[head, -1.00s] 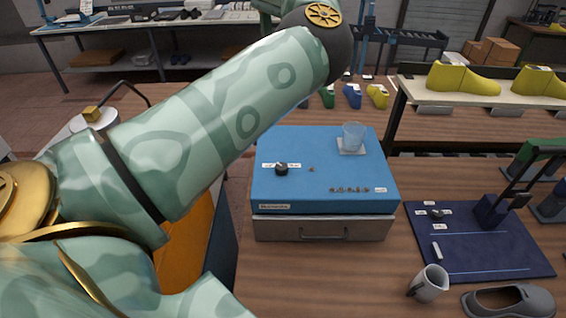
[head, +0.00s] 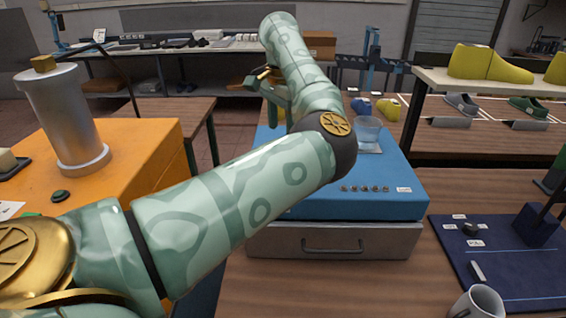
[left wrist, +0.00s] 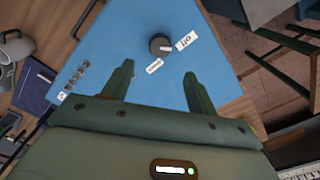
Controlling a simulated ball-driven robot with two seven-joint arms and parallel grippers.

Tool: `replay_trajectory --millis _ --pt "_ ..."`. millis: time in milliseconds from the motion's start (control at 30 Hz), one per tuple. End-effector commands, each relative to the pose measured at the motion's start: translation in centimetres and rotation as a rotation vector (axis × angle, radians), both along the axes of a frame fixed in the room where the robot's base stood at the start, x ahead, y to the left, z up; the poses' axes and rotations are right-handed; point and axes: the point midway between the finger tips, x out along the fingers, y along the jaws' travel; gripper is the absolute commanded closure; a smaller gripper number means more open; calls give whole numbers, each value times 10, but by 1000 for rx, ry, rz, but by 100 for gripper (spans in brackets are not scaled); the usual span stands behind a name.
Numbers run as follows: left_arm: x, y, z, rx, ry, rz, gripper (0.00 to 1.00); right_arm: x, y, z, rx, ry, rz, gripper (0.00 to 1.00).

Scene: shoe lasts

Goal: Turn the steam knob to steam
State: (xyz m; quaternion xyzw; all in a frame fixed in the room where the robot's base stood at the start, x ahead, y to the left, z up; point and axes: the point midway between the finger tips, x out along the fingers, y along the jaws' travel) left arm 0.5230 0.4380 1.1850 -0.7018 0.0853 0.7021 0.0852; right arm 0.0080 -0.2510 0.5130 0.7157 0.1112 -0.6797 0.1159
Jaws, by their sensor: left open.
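The dark round knob (left wrist: 160,44) sits on the blue top of a box (left wrist: 150,85) in the left wrist view. A white label reading "off" lies beside it and a second label, too small to read, lies below it. A pale mark on the knob faces the "off" label. In the head view my arm hides this knob on the blue-topped box (head: 300,208). My left gripper (left wrist: 159,72) is open and empty, its two fingers apart and short of the knob in the picture. In the head view the left gripper (head: 268,82) is over the box's far left part. My right gripper is not in view.
A clear cup (head: 367,130) stands at the box's back right, behind a row of small studs. A navy mat (head: 505,255) with another dark knob (head: 471,229) lies to the right. A white mug (head: 478,303) is at the front. An orange cabinet (head: 150,150) stands left.

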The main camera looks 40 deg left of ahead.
Motion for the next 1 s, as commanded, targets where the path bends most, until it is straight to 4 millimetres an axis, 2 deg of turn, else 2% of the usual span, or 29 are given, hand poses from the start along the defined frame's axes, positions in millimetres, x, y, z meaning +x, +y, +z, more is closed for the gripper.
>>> replay_trajectory --millis 33,100,333,500,800,833,967,1000 --pt "0 0 -18 1 6 0 42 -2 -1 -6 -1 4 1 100" --pt "0 0 -36 0 5 -1 42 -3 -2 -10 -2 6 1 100" --pt "0 0 -80 0 3 -1 42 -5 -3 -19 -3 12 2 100" --pt "0 0 -93 0 1 0 42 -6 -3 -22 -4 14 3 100" --pt "0 0 -95 0 -1 -1 42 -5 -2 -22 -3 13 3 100" --pt "0 0 -95 0 -1 -1 47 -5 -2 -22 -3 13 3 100" --pt "0 0 -95 0 -1 -1 84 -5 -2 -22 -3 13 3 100" --pt "0 0 -95 0 0 -1 87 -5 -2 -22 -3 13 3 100"
